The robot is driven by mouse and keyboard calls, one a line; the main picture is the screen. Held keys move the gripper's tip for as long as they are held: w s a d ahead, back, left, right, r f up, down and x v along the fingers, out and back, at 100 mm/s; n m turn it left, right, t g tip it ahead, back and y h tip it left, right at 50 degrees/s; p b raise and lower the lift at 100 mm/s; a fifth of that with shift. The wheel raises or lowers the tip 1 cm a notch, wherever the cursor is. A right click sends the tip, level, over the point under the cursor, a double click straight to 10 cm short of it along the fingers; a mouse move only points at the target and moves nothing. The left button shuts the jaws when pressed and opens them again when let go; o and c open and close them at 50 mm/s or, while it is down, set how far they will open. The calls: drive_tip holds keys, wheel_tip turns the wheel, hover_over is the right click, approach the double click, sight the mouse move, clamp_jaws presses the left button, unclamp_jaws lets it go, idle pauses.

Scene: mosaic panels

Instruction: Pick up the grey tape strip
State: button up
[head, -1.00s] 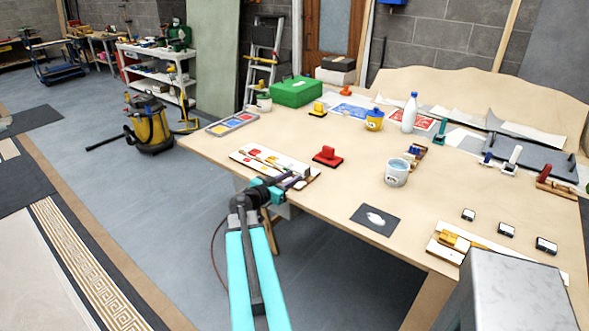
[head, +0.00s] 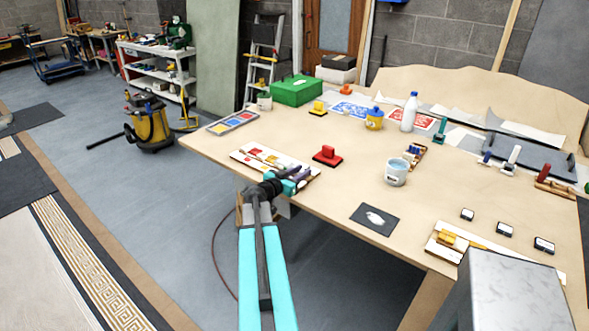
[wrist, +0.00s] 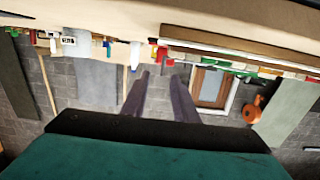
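I cannot make out a grey tape strip for certain in either view. My gripper (head: 303,178) is over the near edge of the table (head: 330,190), in front of the right end of a white board (head: 240,153) with red and yellow pieces. In the wrist view my gripper (wrist: 161,77) shows two dark fingers spread apart with nothing between them. The wrist picture looks upside down, with the table edge along its top. My gripper and arm hide part of the board's near right end.
A red-handled block (head: 327,157) stands just beyond my gripper. A light cup (head: 396,173) and a dark square sheet with a white smear (head: 360,213) are to the right. A green box (head: 297,92) stands at the back. Bare tabletop lies between them.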

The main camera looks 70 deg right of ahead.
sight(307, 168)
drive_tip(key=shift+d, duration=0.1)
drive_tip(key=shift+p+x, duration=0.6)
drive_tip(key=shift+x, duration=0.6)
drive_tip(key=shift+p+x, duration=0.35)
drive_tip(key=shift+x, duration=0.95)
drive_tip(key=shift+w+f, duration=0.1)
drive_tip(key=shift+w, duration=0.1)
clamp_jaws()
